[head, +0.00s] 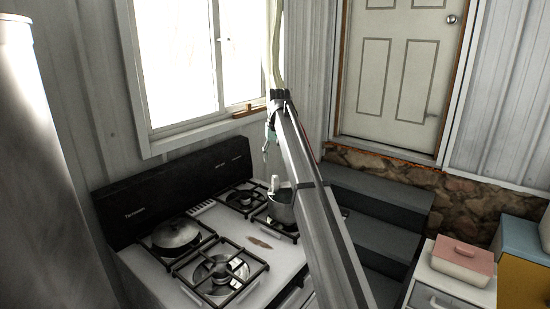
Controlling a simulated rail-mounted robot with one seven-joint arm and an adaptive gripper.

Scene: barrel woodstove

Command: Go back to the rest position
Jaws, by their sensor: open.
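My arm rises from the lower middle of the head view and reaches toward the window corner. My gripper (268,142) seems to be the small dark and teal part at the arm's far end. It is small and seen partly edge-on, but it is open. It hangs in the air above the back of the stove in the picture, and I see nothing held in it.
A gas stove (178,293) stands below, with a lidded pan (175,236) and a small pot (281,208) on it. Dark steps (380,240) lead to a white door (400,65).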

